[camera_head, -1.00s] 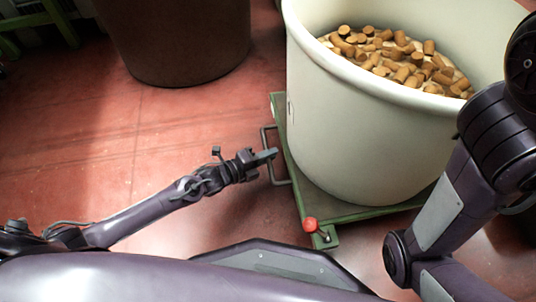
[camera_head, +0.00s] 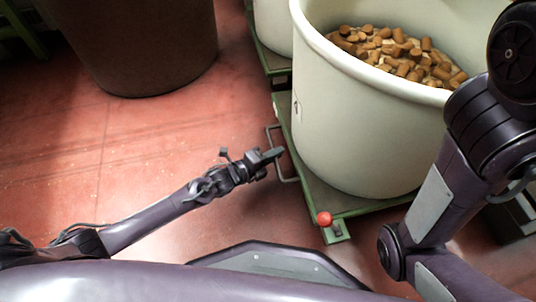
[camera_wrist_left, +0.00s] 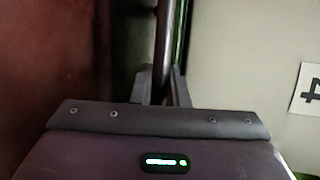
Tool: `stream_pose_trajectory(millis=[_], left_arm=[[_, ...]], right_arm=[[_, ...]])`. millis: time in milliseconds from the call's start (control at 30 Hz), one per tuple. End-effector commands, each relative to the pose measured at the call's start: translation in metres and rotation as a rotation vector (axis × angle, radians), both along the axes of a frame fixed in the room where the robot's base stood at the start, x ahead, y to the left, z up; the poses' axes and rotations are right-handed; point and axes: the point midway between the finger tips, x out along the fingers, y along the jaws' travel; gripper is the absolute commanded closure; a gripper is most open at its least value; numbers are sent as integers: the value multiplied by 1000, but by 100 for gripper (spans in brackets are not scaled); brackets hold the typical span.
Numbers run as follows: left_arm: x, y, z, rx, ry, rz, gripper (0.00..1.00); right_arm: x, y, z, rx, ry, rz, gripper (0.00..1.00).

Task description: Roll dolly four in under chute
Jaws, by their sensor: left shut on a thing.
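A green dolly (camera_head: 318,200) carries a large cream tub (camera_head: 350,140) of cork stoppers (camera_head: 395,50). A grey bar handle (camera_head: 279,150) stands out from the dolly's left side. My left gripper (camera_head: 272,156) is shut on this handle. In the left wrist view the bar (camera_wrist_left: 163,55) runs between the two fingers (camera_wrist_left: 160,82). The tub wall there bears a white label (camera_wrist_left: 308,88), cut by the frame edge, with a dark figure that looks like a 4. My right arm crosses the right side of the head view; its gripper is out of view. No chute is recognisable.
A dark brown round container (camera_head: 140,45) stands on the red floor at upper left. A second cream tub (camera_head: 273,25) on a green base shows behind the first. A red knob (camera_head: 324,219) sits at the dolly's near corner. The floor at left is clear.

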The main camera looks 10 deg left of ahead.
Motion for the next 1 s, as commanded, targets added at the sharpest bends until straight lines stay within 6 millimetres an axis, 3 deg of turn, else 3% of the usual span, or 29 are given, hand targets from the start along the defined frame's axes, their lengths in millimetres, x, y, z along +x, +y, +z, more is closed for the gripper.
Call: stream_pose_trajectory(millis=[200,567,600,733,1000], left_arm=[[5,-12,0,0,0,-1,100],[6,-15,0,-1,0,0,100],[6,-15,1,-1,0,0,83],[6,-15,0,-1,0,0,66],[5,-13,0,0,0,0,64]], right_arm=[[0,2,-2,-3,0,4,64],[0,2,-2,-5,0,6,64],[0,2,-2,-4,0,6,64],[0,2,-2,-3,0,6,64],[0,1,-1,-1,0,5,64]])
